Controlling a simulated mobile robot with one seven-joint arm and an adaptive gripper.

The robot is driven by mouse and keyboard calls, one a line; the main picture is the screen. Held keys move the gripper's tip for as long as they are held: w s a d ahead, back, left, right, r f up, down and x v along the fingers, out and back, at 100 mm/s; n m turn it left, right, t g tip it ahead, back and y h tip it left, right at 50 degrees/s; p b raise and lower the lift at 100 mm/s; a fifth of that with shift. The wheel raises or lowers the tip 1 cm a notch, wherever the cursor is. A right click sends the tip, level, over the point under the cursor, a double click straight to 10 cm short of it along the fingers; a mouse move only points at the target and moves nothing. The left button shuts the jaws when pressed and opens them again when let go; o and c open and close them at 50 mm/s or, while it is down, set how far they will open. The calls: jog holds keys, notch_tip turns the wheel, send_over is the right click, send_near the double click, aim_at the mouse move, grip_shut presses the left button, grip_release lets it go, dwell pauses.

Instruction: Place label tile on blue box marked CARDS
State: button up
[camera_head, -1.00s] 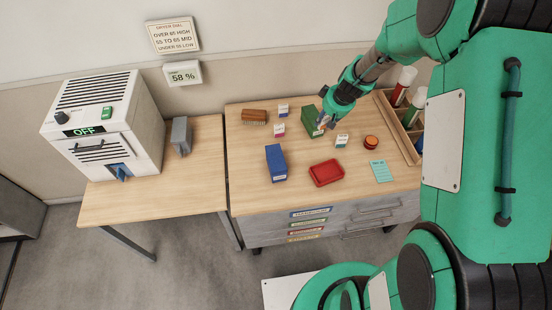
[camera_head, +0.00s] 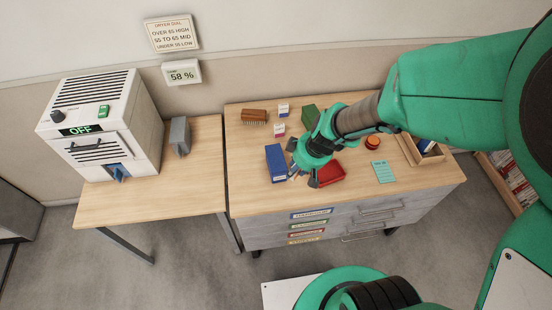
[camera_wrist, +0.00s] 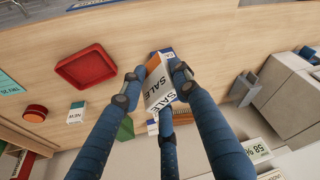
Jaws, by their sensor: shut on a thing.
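The blue box (camera_head: 276,163) stands on the drawer-unit top, with a white label low on its front too small to read. My gripper (camera_head: 303,179) is just right of it, above the desk between the box and the red tray. In the wrist view my gripper (camera_wrist: 152,82) is shut on a label tile (camera_wrist: 160,92), white with an orange band and the word SALE. The tile is tilted in the fingers. Blue box surface shows behind the tile, mostly hidden; I cannot tell whether they touch.
The red tray (camera_head: 331,178) is close to my gripper. A green box (camera_head: 309,117), brown brush (camera_head: 255,116), small tiles (camera_head: 279,130), orange round tin (camera_head: 372,142) and teal card (camera_head: 382,171) lie around. A wooden organiser (camera_head: 420,152) stands right. The front left desk top is clear.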

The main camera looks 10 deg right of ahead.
aim_at(274, 157)
jog(key=s, duration=0.1)
jog(key=s+a, duration=0.1)
jog(key=s, duration=0.1)
jog(key=shift+s+a+f+n, duration=0.25)
jog(key=shift+a+f+n, duration=0.05)
jog(key=shift+n, duration=0.1)
jog(key=shift+w, duration=0.15)
jog(key=w+a, duration=0.1)
jog(key=w, duration=0.4)
jog(key=w+f, duration=0.1)
jog(key=w, duration=0.4)
jog(key=w+a, duration=0.1)
jog(key=w, duration=0.4)
jog(key=shift+w+a+f, duration=0.25)
jog(key=shift+w+a, duration=0.05)
jog(key=shift+a, duration=0.05)
jog(key=shift+b, duration=0.3)
jog(key=shift+f+b, duration=0.35)
jog(key=shift+f, duration=1.4)
jog(key=shift+f, duration=0.15)
jog(key=o, duration=1.2)
